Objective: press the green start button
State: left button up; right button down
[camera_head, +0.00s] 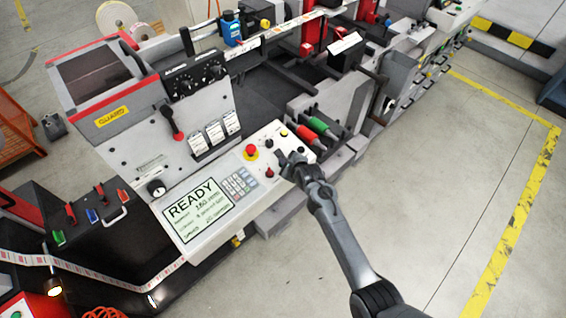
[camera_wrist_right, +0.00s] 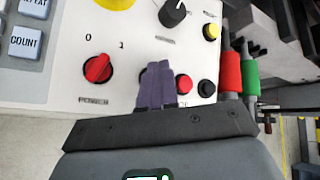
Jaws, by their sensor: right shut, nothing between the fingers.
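My right gripper (camera_head: 283,158) is over the machine's white control panel (camera_wrist_right: 140,35), its fingers shut and empty. In the right wrist view the shut fingers (camera_wrist_right: 155,85) point at the panel between a red rotary switch (camera_wrist_right: 97,68) and a small red button (camera_wrist_right: 183,83). I see no green button on the panel; the fingers cover the part of it behind them. I cannot tell whether the fingertips touch the panel. The display (camera_head: 200,210) reads READY. My left gripper is not in view.
A red mushroom button (camera_head: 251,150) on a yellow base, a keypad (camera_head: 240,185), a black knob (camera_wrist_right: 173,12), a yellow button (camera_wrist_right: 211,31) and a black button (camera_wrist_right: 206,88) are nearby. Red (camera_wrist_right: 230,72) and green (camera_wrist_right: 250,70) rollers stand beside the panel. Floor at right is clear.

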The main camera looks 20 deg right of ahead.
jog(key=shift+f, duration=0.35)
jog(key=shift+r, duration=0.1)
dwell(0.5)
jog(key=shift+s+r+p, duration=0.1)
jog(key=shift+r+p, duration=0.7)
jog(key=shift+p, duration=0.2)
jog(key=shift+r, duration=0.15)
jog(key=r+p, duration=0.1)
jog(key=p, duration=0.1)
jog(key=r+p, duration=0.1)
jog(key=r, duration=0.1)
jog(key=r+p, duration=0.1)
jog(key=p, duration=0.1)
jog(key=shift+s+d+r+p, duration=0.2)
jog(key=shift+s+r+p, duration=0.1)
jog(key=shift+s, duration=0.05)
